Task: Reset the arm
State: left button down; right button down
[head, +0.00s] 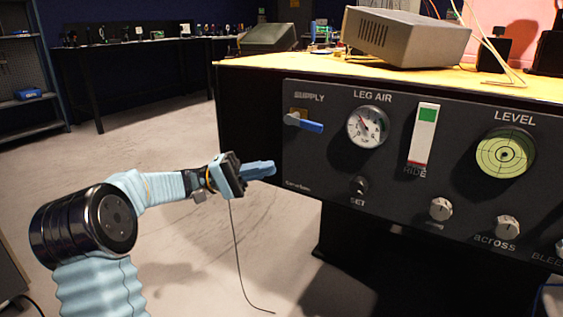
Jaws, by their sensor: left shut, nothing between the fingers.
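My left arm comes in from the lower left, in a light blue sleeve with a dark joint. My left gripper (262,170) is shut and empty, with its blue fingers pointing right, close to the lower left edge of the black control panel (315,165). I cannot tell whether the fingertips touch the panel. The blue supply lever (306,123) is above and to the right of the gripper, apart from it, and points right and slightly down. My right gripper is not in view.
The panel carries a LEG AIR gauge (367,127), a SET knob (359,186), a slider with a green top (424,133), a round green level (505,154) and lower knobs. A grey box (408,37) stands on top. Open floor (160,240) lies left; a thin cable hangs below the gripper.

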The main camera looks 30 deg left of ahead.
pick_arm(q)
jog(key=shift+s+a+f, duration=0.25)
jog(key=shift+a, duration=0.3)
